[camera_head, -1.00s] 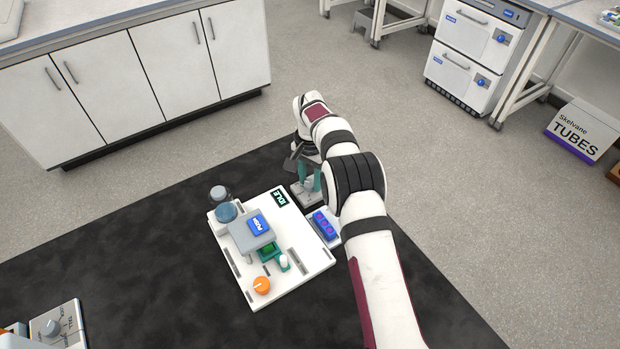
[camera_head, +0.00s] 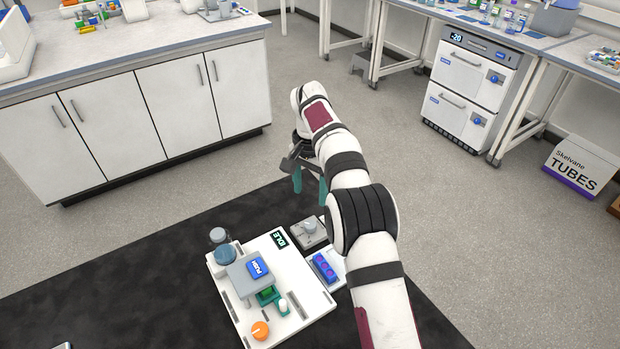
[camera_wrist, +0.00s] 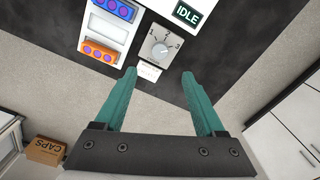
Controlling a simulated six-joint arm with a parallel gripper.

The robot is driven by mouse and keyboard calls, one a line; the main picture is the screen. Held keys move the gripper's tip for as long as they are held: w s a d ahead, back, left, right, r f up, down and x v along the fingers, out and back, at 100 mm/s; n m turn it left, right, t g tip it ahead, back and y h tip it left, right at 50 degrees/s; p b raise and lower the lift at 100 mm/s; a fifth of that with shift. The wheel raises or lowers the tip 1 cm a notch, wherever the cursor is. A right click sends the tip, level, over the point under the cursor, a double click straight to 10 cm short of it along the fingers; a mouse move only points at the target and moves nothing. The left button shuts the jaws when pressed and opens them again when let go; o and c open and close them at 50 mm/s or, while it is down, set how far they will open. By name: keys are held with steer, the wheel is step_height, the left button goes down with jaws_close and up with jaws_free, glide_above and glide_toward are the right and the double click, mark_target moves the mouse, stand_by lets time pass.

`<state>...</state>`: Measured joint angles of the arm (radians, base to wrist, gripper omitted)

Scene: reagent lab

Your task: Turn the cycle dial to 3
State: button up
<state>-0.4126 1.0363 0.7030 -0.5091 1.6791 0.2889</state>
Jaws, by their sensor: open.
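The cycle dial is a round grey knob (camera_wrist: 160,50) on a small grey plate with number marks around it, in the upper middle of the wrist view. In the head view the dial (camera_head: 310,227) stands beside the top right corner of the white board. A pale pointer mark shows on the knob, but I cannot tell surely which number it meets. My gripper (camera_wrist: 158,76) has teal fingers spread apart and empty. In the head view my gripper (camera_head: 310,184) hangs above and beyond the dial, clear of it.
The white board (camera_head: 300,318) carries an IDLE display (camera_head: 279,240), a blue PUSH block (camera_head: 258,267) and an orange knob (camera_head: 260,330). A small tray with a blue-purple block (camera_head: 325,267) sits right of it. Dark mat lies around; cabinets stand behind.

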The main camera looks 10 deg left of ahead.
step_height(320, 180, up, 4)
steer(key=shift+r, duration=0.15)
stand_by(0.3)
